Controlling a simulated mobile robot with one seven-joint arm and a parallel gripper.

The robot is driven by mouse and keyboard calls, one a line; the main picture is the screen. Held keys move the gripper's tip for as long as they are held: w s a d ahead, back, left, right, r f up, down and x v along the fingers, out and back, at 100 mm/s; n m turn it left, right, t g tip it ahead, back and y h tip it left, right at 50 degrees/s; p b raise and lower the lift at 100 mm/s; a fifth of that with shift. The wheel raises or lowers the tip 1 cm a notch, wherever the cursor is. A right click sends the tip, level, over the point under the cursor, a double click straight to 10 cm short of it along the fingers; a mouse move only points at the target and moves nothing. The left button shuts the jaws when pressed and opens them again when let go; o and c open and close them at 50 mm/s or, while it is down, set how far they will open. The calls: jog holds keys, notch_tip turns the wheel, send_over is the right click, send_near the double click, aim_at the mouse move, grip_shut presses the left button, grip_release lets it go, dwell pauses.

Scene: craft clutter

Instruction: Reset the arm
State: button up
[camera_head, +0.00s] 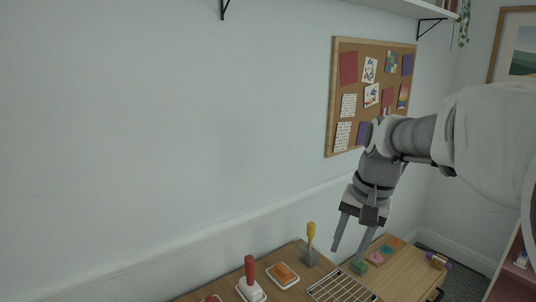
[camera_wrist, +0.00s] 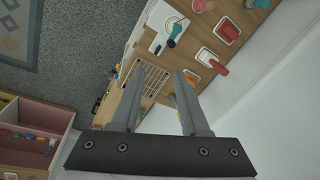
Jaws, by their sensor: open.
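My gripper (camera_head: 351,236) is open and empty, pointing down above the right part of a wooden table (camera_head: 388,284). In the wrist view the two fingers of my gripper (camera_wrist: 156,90) stand apart with nothing held between them. My arm reaches in from the right side of the head view. A wire rack (camera_head: 342,287) lies on the table below the gripper, and it also shows beyond the fingers in the wrist view (camera_wrist: 150,78).
A yellow-handled tool (camera_head: 311,236) stands upright left of the gripper. A red-handled tool (camera_head: 249,268) and an orange block in a white dish (camera_head: 283,274) are further left. Small colored pieces (camera_head: 375,258) lie to the right. A corkboard (camera_head: 346,102) hangs on the wall behind.

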jog(key=s+a+r+n+t+h+p, duration=0.1)
jog(key=s+n+t, duration=0.3)
jog(key=s, duration=1.3)
jog(key=shift+a+n+h, duration=0.3)
jog(key=shift+a+n, duration=0.05)
jog(key=shift+n, duration=0.35)
